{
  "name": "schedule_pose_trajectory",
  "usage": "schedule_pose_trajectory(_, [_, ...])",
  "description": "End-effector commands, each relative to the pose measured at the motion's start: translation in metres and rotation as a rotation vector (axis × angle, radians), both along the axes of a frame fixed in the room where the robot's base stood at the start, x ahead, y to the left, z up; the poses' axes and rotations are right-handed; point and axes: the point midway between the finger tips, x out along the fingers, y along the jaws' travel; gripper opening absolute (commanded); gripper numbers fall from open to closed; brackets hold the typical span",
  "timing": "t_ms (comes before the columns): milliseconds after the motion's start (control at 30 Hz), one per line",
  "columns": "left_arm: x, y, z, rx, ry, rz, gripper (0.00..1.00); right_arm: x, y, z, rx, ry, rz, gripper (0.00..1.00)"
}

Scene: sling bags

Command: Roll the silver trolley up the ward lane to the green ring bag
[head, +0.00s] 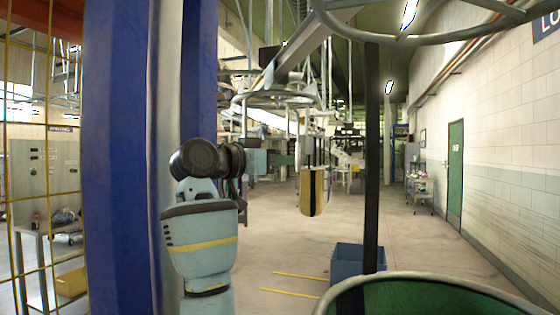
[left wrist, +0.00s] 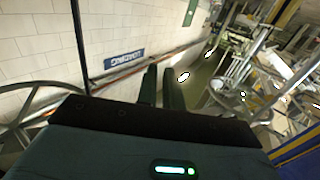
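A round rim with a green inside (head: 440,300), perhaps the green ring bag, fills the lower right of the head view, cut off by the frame. A small metal trolley (head: 420,195) with items on it stands far off by the right wall; I cannot tell if it is the silver trolley. My left gripper (head: 285,160) is raised at mid-picture, pointing right, with nothing seen in it. In the left wrist view its two dark fingers (left wrist: 161,85) stand slightly apart, with a narrow empty gap. My right gripper is not in view.
A black post (head: 372,170) stands right of centre, beside a blue bin (head: 345,262). A striped yellow and black bag (head: 315,190) hangs mid-lane. A blue pillar (head: 120,160) is close on the left. Tiled wall and green door (head: 455,170) bound the right; the floor between is largely clear.

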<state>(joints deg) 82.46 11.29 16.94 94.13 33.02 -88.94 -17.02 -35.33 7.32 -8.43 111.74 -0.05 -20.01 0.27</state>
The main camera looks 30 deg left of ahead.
Motion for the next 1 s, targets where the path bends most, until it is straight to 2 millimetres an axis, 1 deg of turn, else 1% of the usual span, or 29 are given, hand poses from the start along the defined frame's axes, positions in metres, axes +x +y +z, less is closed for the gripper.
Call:
schedule_pose_trajectory(33, [0.0,0.0,0.0,0.0,0.0,0.0,0.15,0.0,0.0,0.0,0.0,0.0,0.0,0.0])
schedule_pose_trajectory(233, [0.0,0.0,0.0,0.0,0.0,0.0,0.41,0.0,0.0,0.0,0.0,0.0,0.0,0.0])
schedule_pose_trajectory(267, [0.0,0.0,0.0,0.0,0.0,0.0,0.42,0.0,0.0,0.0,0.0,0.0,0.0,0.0])
schedule_pose_trajectory(533, [-0.001,0.0,0.0,0.0,0.0,0.0,0.42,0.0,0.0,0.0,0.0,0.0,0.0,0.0])
schedule_pose_trajectory(633, [-0.007,0.003,0.0,0.001,-0.001,0.001,0.42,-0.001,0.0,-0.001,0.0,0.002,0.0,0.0])
schedule_pose_trajectory(1000, [-0.059,0.021,0.0,0.0,-0.002,0.003,0.42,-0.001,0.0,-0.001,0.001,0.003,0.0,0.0])
